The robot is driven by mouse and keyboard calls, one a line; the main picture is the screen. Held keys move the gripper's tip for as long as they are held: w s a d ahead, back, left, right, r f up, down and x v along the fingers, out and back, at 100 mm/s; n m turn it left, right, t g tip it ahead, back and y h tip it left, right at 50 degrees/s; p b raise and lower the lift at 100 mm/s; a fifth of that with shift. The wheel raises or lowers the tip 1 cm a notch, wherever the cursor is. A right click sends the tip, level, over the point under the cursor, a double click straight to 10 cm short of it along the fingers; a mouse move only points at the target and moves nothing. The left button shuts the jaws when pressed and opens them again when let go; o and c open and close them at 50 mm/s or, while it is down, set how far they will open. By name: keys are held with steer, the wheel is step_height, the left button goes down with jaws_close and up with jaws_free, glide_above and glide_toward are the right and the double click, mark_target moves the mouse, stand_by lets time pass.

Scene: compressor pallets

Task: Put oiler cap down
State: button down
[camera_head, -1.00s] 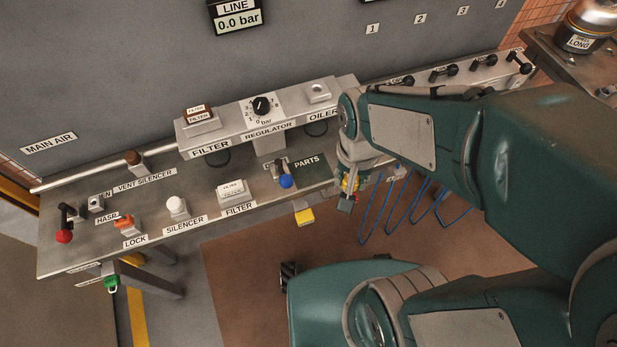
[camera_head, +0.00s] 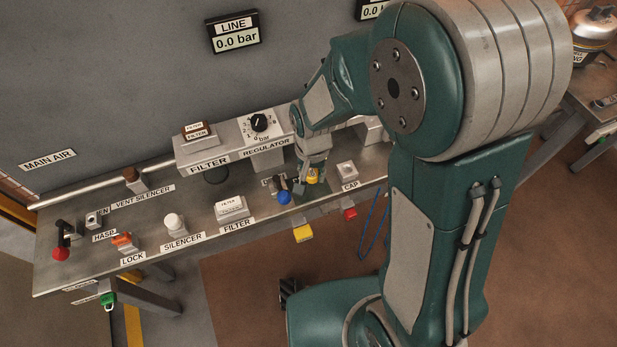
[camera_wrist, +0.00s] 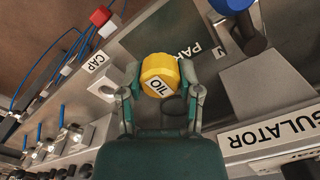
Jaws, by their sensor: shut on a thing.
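The oiler cap (camera_wrist: 160,75) is yellow with an OIL label. My gripper (camera_wrist: 163,92) is shut on it, with one finger on each side in the wrist view. In the head view the cap (camera_head: 313,176) is a small yellow patch under my gripper (camera_head: 312,172), over the bench near the blue knob (camera_head: 284,198). The dark PARTS mat (camera_wrist: 200,45) shows just beyond the cap in the wrist view. I cannot tell whether the cap touches the surface.
The blue knob (camera_wrist: 230,6) is close to the cap. The REGULATOR block (camera_head: 262,135) stands behind, and the white filter piece (camera_head: 231,206) lies to the left. A red knob (camera_head: 350,213) and a yellow tag (camera_head: 303,232) are at the bench's front edge.

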mark_target(309, 186)
steer(key=shift+w+a+f, duration=0.25)
steer(key=shift+w+f, duration=0.2)
steer(key=shift+f, duration=0.15)
steer(key=shift+w+f, duration=0.15)
steer(key=shift+f, duration=1.55)
steer(key=shift+c, duration=1.4)
jaws_free()
steer(key=shift+a+f, duration=0.1)
step_height(309, 186, up, 12)
steer(key=shift+r, duration=0.2)
steer(key=s+d+r+n+t, duration=0.3)
steer(key=s+d+r+t, duration=0.2)
steer(key=s+d+r, duration=0.6)
step_height(309, 186, up, 4)
steer(key=shift+s+d+r+t, duration=0.1)
steer(key=shift+s+d+t, duration=0.15)
steer(key=shift+s, duration=0.95)
